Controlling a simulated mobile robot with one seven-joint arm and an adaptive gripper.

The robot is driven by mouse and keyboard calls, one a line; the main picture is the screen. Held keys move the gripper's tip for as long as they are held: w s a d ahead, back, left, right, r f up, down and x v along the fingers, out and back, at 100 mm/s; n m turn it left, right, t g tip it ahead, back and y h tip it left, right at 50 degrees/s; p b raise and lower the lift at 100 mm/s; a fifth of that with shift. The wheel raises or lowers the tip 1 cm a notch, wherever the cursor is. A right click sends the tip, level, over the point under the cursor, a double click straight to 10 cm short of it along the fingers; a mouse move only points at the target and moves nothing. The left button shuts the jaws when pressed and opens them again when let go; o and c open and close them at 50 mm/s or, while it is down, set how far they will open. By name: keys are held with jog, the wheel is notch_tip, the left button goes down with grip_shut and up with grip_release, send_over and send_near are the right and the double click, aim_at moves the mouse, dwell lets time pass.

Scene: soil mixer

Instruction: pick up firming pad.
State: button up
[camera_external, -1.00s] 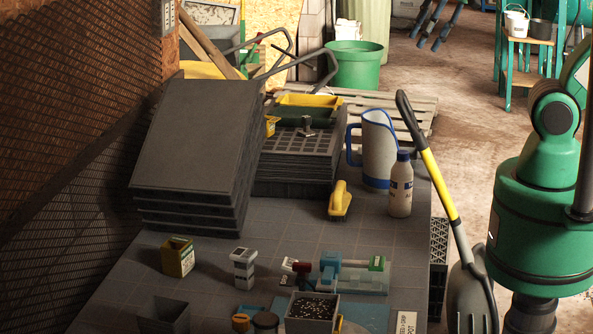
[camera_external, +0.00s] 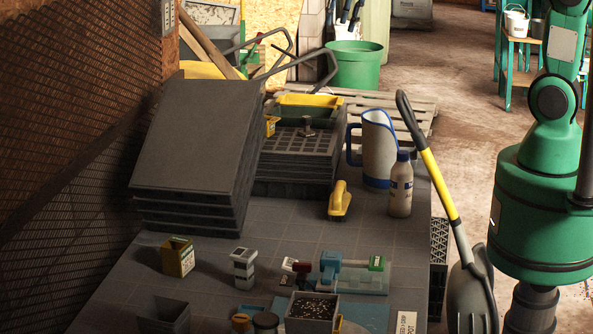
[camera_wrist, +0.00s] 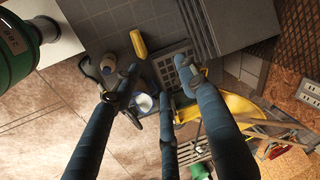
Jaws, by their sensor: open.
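A small grey piece with an upright knob, which looks like the firming pad (camera_external: 306,125), stands on the dark cell trays (camera_external: 290,145) at the back of the bench. I cannot pick it out in the wrist view, where my fingers cover part of the trays (camera_wrist: 172,66). My gripper (camera_external: 345,17) shows at the top edge of the external view, apart from the pad. In the wrist view its three dark fingers (camera_wrist: 160,82) are spread open and empty, pointing toward the bench.
A blue-rimmed jug (camera_external: 377,150) and a white bottle (camera_external: 400,187) stand right of the trays. A yellow-handled brush (camera_external: 340,198) lies in front. A yellow tray (camera_external: 310,100) sits behind the pad. Tilted stacked dark trays (camera_external: 190,140) rise at left.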

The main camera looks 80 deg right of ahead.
jog(key=w+d+f+m+p, duration=0.1)
jog(key=w+d+f+m, duration=0.3)
jog(key=w+d, duration=0.3)
jog(key=m+g+p, duration=0.3)
jog(key=m+p, duration=0.1)
jog(key=m, duration=0.7)
send_over(308, 116)
notch_tip(308, 116, down, 21)
jog(key=shift+y, duration=0.4)
jog(key=shift+f, duration=4.3)
jog(key=shift+f, duration=0.15)
jog(key=shift+f, duration=2.45)
